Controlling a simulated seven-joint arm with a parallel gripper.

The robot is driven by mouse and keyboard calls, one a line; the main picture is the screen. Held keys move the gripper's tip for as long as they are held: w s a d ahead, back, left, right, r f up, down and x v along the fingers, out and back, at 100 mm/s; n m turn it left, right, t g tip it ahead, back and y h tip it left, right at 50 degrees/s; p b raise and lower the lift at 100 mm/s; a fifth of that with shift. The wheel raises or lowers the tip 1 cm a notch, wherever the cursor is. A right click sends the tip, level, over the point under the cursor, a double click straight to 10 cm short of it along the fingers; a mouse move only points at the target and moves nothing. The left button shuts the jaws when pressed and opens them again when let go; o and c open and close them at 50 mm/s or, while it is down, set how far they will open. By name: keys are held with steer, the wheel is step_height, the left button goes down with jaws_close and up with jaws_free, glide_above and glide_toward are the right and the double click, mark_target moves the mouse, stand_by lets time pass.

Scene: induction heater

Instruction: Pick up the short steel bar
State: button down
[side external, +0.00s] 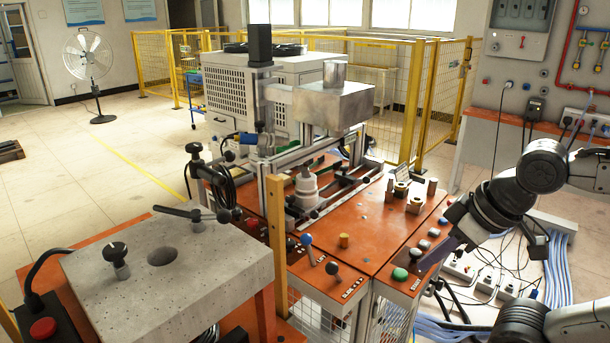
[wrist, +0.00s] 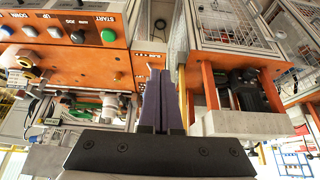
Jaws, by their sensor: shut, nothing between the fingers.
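Several small upright metal pieces stand on the orange bench top (side external: 375,225) in the side external view, among them a slim piece (side external: 432,187) near the right edge. I cannot tell which one is the short steel bar. A short brass-coloured cylinder (side external: 344,240) stands nearer the front. My gripper (side external: 424,264) is at the front right edge of the bench, low and apart from these pieces. In the wrist view its dark fingers (wrist: 162,78) are together, with nothing between them.
The press frame with a grey block (side external: 333,106) rises over the bench's back. A green button (side external: 399,274) and other controls line the front edge. A yellow post (side external: 277,240) stands left. Cables and power strips (side external: 485,275) lie at right.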

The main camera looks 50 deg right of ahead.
steer(key=c, duration=0.6)
jaws_free()
steer(key=shift+o, duration=0.2)
